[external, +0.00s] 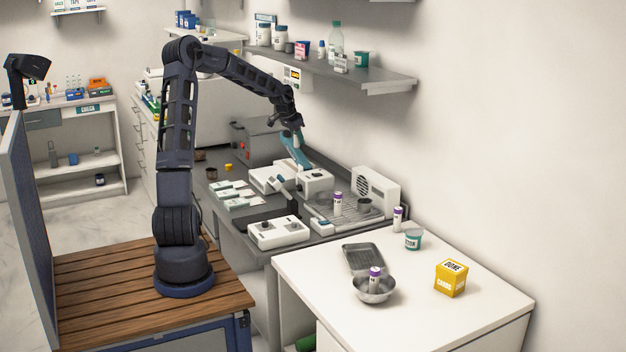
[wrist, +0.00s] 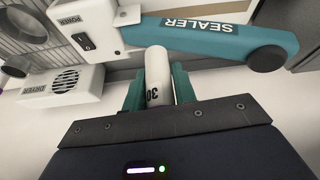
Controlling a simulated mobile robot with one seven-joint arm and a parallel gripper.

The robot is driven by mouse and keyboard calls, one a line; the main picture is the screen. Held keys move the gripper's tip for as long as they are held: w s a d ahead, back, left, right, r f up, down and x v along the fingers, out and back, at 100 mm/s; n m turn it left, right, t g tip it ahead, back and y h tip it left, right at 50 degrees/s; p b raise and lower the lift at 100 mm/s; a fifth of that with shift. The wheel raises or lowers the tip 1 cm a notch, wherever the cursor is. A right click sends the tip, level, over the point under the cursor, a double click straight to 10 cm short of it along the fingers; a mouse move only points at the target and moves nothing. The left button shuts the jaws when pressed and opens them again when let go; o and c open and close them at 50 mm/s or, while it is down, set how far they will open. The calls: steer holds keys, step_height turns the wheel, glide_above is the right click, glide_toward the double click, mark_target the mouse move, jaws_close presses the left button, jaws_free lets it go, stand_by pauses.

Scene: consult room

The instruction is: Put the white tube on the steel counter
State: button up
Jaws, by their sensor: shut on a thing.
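In the wrist view, my gripper (wrist: 154,88) is shut on a white tube (wrist: 157,66). The tube shows a rounded end and dark "30" print; its other end is hidden by the gripper body. In the external view my gripper (external: 284,121) is above the sealer at the back of the steel counter (external: 222,155); the held tube cannot be made out there. Other white tubes with purple caps stand on a wire rack (external: 337,204), on the white table (external: 397,219) and in a metal bowl (external: 375,280).
The sealer's teal lever (wrist: 215,38) lies close beyond the tube; it shows in the external view too (external: 296,150). A dryer (wrist: 62,84), white boxes (external: 234,198) and a white device (external: 279,232) crowd the counter. A wall shelf (external: 350,80) hangs above.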

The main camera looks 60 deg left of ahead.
steer(key=s+a+r+n+y, duration=0.1)
steer(key=s+a+n, duration=0.2)
steer(key=s+a, duration=1.3)
steer(key=s+a+r+n+y, duration=0.1)
steer(key=s+a+n, duration=0.2)
steer(key=s+a, duration=1.3)
steer(key=shift+g, duration=0.3)
steer(key=s+x, duration=0.1)
steer(key=x, duration=0.5)
steer(key=s+d+f+x, duration=0.1)
steer(key=x, duration=0.6)
steer(key=s+x, duration=0.1)
steer(key=x, duration=0.5)
steer(key=shift+s+d+f, duration=0.1)
steer(key=shift+d+f, duration=0.25)
steer(key=shift+f, duration=0.2)
steer(key=shift+f, duration=0.1)
steer(key=o, duration=1)
steer(key=shift+c, duration=0.2)
steer(key=v, duration=1.2)
